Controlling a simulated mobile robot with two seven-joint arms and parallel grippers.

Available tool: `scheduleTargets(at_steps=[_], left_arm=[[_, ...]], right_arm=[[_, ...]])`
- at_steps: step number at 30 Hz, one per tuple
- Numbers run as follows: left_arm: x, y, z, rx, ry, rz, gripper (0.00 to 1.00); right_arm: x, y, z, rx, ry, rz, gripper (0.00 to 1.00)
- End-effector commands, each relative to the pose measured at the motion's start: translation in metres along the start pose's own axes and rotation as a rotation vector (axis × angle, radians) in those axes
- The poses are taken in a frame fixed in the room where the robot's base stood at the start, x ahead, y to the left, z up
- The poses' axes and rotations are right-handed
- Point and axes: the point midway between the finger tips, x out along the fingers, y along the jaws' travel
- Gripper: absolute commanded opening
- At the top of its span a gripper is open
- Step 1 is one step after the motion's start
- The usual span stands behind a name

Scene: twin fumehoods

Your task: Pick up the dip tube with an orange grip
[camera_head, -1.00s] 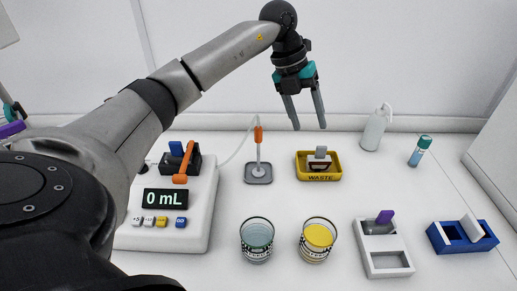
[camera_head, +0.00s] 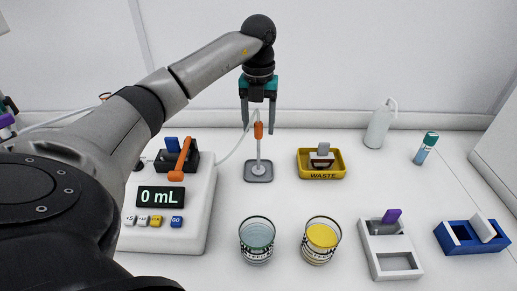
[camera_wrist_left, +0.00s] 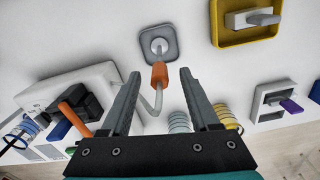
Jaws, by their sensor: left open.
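The dip tube stands upright on a small grey square stand (camera_head: 258,177), with its orange grip (camera_head: 258,130) near the top and a pale hose running left to the white pump unit. My left gripper (camera_head: 258,128) is open and points down, its fingers on either side of the grip in the head view. In the left wrist view the orange grip (camera_wrist_left: 159,75) lies beyond and between the two open fingertips (camera_wrist_left: 159,75). I cannot tell how much depth is between them; the fingers do not visibly touch it. My right gripper is not in view.
The pump unit (camera_head: 196,215) reads 0 mL. A yellow waste tray (camera_head: 336,172), two beakers, one clear (camera_head: 257,240) and one yellow (camera_head: 321,241), a white bottle (camera_head: 378,127), a teal-capped vial (camera_head: 425,149), a grey holder (camera_head: 390,247) and a blue holder (camera_head: 472,236) stand around.

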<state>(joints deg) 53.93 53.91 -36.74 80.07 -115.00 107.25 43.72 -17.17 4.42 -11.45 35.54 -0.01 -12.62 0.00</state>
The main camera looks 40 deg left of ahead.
Motion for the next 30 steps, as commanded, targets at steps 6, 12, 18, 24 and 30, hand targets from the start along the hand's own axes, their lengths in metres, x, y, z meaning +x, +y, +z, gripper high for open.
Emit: scheduleTargets(at_steps=[6,12,18,24,30], left_arm=[[0.026,0.000,-0.001,0.001,0.005,0.000,0.62],[0.050,0.001,0.000,0.001,0.002,0.000,0.62],[0.053,0.001,0.000,0.001,0.000,-0.001,0.62],[0.053,0.001,0.000,0.001,0.000,-0.001,0.48],[0.053,0.001,0.000,0.001,0.000,-0.001,0.26]], right_arm=[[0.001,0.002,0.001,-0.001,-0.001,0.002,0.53],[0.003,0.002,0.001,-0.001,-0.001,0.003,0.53],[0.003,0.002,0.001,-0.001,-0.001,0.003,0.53],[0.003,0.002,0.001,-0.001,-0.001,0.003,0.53],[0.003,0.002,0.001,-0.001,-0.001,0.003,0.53]])
